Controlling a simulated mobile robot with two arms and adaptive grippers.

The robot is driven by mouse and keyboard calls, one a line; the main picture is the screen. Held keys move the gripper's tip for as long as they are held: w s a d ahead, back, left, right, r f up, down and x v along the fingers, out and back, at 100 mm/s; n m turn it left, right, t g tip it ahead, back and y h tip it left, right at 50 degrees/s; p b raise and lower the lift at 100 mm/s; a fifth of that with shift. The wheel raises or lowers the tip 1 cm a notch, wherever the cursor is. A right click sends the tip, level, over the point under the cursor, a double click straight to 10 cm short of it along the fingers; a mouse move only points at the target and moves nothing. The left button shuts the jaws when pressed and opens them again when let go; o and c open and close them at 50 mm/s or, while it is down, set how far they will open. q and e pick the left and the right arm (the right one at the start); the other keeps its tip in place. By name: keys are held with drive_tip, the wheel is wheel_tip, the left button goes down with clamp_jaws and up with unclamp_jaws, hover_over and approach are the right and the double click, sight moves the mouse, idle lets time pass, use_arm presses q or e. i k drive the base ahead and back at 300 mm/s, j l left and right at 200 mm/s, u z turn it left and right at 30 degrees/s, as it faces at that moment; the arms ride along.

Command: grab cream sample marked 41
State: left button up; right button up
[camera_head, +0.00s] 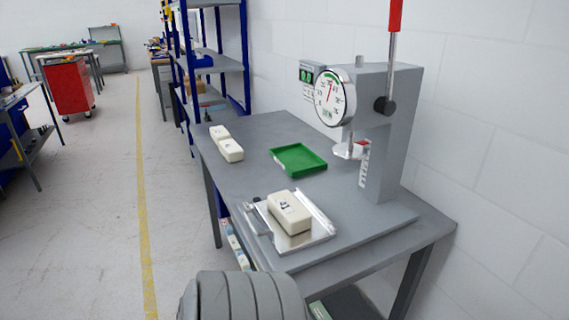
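The cream sample marked 41 (289,212) is a block lying on a metal plate (317,234) at the front of the grey table. The plate has raised side rails, and the sample sits between them. Two more cream blocks, a nearer one (230,150) and a farther one (219,133), lie at the table's far left; their marks are too small to read. A grey rounded part of my own arm shows at the bottom centre. Neither gripper is visible.
A press with a round dial (331,97) and a red-handled lever (395,17) stands at the right of the grey table (255,128). An empty green tray (298,158) lies mid-table. A blue-framed shelf (215,63) stands behind.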

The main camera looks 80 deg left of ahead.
sight(292, 215)
drive_tip(key=u, duration=2.35)
drive_tip(key=k+l, duration=0.4)
